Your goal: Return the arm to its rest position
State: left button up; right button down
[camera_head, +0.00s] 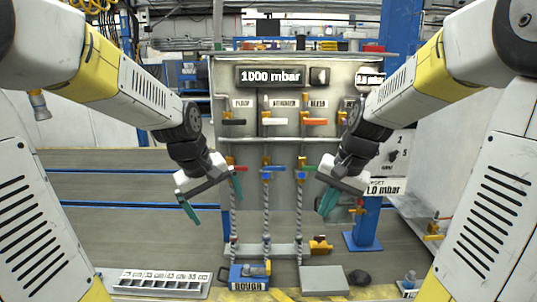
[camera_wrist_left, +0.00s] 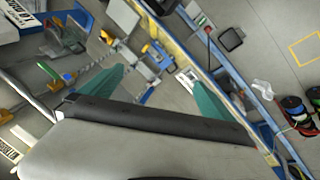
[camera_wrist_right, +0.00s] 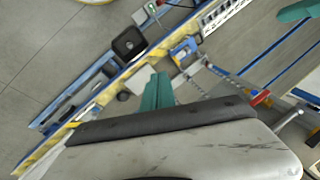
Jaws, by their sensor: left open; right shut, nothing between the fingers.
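My left gripper (camera_head: 214,198) hangs in front of the charging panel, left of its middle. Its two teal fingers are apart and empty, and the gap between them also shows in the left wrist view (camera_wrist_left: 155,92). My right gripper (camera_head: 327,201) hangs at about the same height, right of the panel's middle. Its teal fingers are together with nothing between them, as the right wrist view also shows (camera_wrist_right: 157,92). Both grippers are apart from each other, and neither visibly holds a part. Both arms reach in from the upper corners, bent downward at the wrists.
The panel (camera_head: 225,160) carries a 1000 mbar display (camera_head: 270,76), coloured valve handles and braided hoses. Below stand a blue ROUGH unit (camera_head: 249,276), a grey box (camera_head: 323,280) and a labelled white strip (camera_head: 160,281). A blue post (camera_head: 369,225) stands right.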

pick_arm(q)
jog(key=s+r+m+t, duration=0.1)
jog(key=s+r+m, duration=0.2)
jog(key=s, duration=0.4)
jog(key=s+a+r+m+t, duration=0.1)
jog(key=s+r+m, duration=0.1)
jog(key=s, duration=0.5)
jog(key=shift+s+a+r+m, duration=0.25)
jog(key=shift+r+m, duration=0.15)
jog(key=shift+m, duration=0.3)
pick_arm(e)
jog(key=s+r+n+t, duration=0.3)
jog(key=s+r+n, duration=0.2)
jog(key=s, duration=0.9)
jog(key=shift+r+h, duration=0.3)
jog(key=shift+r, duration=0.4)
jog(key=shift+s, duration=0.1)
